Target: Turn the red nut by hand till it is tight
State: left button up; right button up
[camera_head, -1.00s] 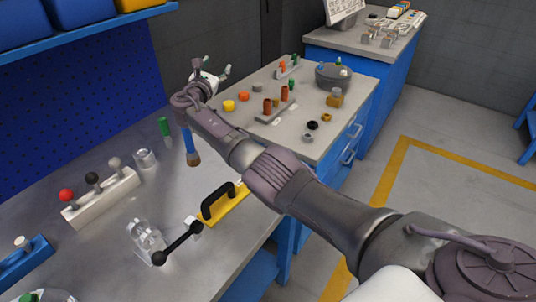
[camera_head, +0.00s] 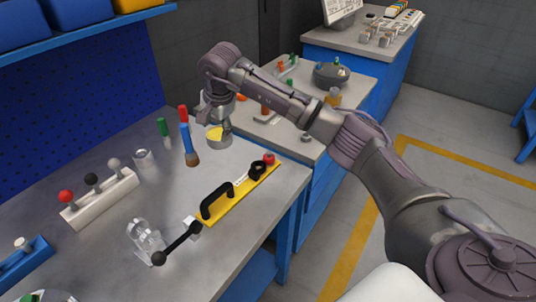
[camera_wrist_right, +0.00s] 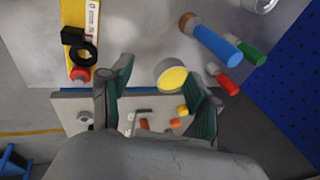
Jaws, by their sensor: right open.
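A small red round piece (camera_head: 269,158), seemingly the red nut, is at the far end of a yellow bar tool (camera_head: 232,202) on the near bench, beside a black ring (camera_head: 257,168). The red piece also shows at the upper left in the right wrist view (camera_wrist_right: 80,74). My right gripper (camera_head: 216,116) is open, above the far edge of the near bench, to the left of the red piece and apart from it. A grey cup with a yellow face (camera_head: 219,134) shows close under the gripper; I cannot tell whether it touches the fingers. My left gripper is out of view.
A blue-handled brush (camera_head: 188,145), red and green handles and a clear jar (camera_head: 144,157) stand left of the gripper. A lever block (camera_head: 100,198) is nearer. A dark flanged shell (camera_head: 331,74) sits on the rear bench.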

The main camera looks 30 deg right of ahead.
jog(key=s+d+g+h, duration=0.2)
jog(key=s+d+h, duration=0.2)
jog(key=s+d, duration=0.25)
jog(key=b, duration=0.2)
send_near(269, 156)
jog(key=shift+w+a+f+g, duration=0.15)
jog(key=shift+w+f+g, duration=0.05)
jog(key=shift+f+g, duration=0.25)
jog(key=x, duration=0.4)
jog(key=p+x, duration=0.1)
jog(key=x, duration=0.3)
jog(key=shift+w+d, duration=0.25)
jog(key=shift+h, duration=0.3)
jog(key=c, duration=1.2)
jog(key=shift+o, duration=0.2)
jog(key=shift+m, duration=0.3)
